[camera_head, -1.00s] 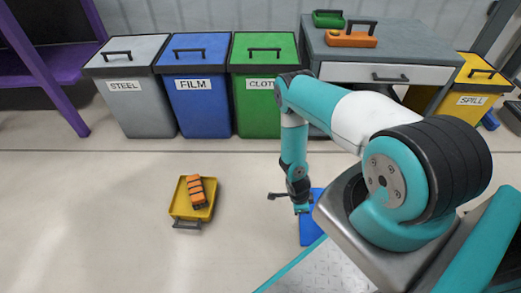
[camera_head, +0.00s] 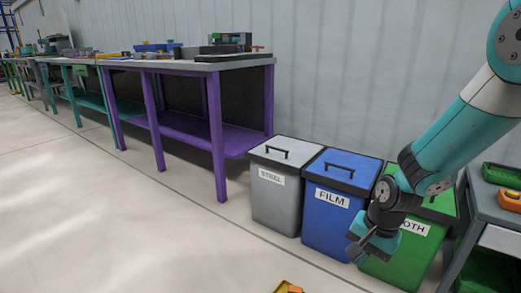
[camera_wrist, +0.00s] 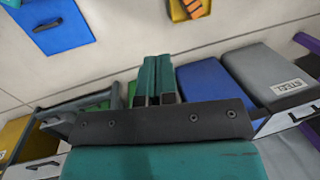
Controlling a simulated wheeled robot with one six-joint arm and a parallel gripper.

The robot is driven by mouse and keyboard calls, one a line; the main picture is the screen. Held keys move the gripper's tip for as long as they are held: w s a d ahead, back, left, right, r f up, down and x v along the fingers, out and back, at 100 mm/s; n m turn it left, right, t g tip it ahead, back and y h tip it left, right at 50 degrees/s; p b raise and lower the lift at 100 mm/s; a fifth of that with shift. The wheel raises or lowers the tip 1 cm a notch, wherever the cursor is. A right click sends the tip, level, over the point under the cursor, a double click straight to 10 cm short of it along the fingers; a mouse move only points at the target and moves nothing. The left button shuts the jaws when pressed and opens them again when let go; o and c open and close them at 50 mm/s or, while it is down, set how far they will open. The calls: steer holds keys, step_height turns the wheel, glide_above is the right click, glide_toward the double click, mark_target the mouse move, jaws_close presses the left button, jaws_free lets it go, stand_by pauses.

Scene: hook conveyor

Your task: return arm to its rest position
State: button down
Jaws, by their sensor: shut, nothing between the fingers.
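My gripper (camera_head: 362,250) is at the right of the head view, in front of the blue FILM and green CLOTH bins, with my arm bent down toward it from the upper right. In the wrist view the two teal fingers of my gripper (camera_wrist: 157,80) lie side by side, shut, with nothing between them.
The grey STEEL bin (camera_head: 276,200), blue FILM bin (camera_head: 325,228) and green CLOTH bin (camera_head: 400,268) stand in a row by the wall.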

steer(key=s+a+r+n+y, duration=0.1)
steer(key=s+a+r+n, duration=0.3)
steer(key=s+r+n, duration=0.55)
steer(key=s+a+r+n+y, duration=0.1)
steer(key=s+a+r+n, duration=0.45)
steer(key=s+r, duration=0.55)
step_height(320, 180, up, 37)
steer(key=d+p, duration=0.1)
steer(key=p, duration=3.7)
steer(key=shift+s+f+g, duration=0.15)
steer(key=shift+f+g, duration=0.05)
steer(key=shift+g, duration=0.1)
